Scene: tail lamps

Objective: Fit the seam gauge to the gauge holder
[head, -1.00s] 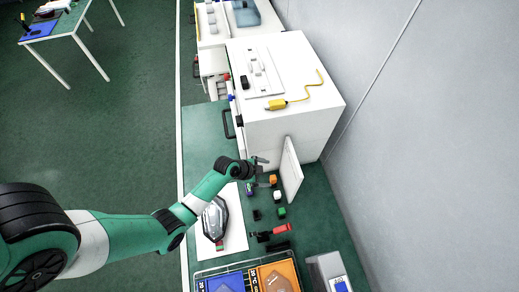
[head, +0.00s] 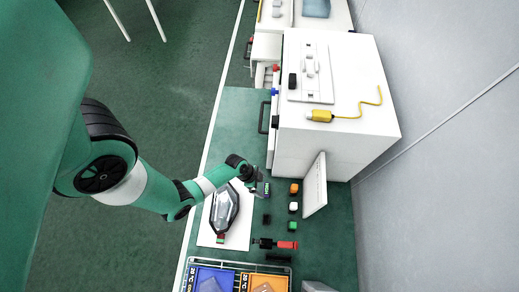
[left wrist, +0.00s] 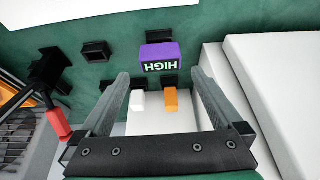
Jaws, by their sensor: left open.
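No label tells which piece is the seam gauge or the gauge holder. A purple block marked "HIGH" (left wrist: 160,50) lies ahead of and between the fingers of my left gripper (left wrist: 158,80), which is open. In the head view my left gripper (head: 261,191) is low over the green bench, right of the lamp, partly hiding that block. A black tool with a red end (head: 287,245) lies farther down the bench; it also shows in the left wrist view (left wrist: 57,122). Small black sockets (left wrist: 95,52) stand nearby. My right gripper is out of view.
Orange (head: 294,188), white (head: 293,207) and green (head: 291,226) blocks stand right of the gripper. A white upright panel (head: 314,185) and white cabinet (head: 335,140) bound that side. A tail lamp (head: 224,210) lies on a white sheet; trays (head: 238,266) are at the front.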

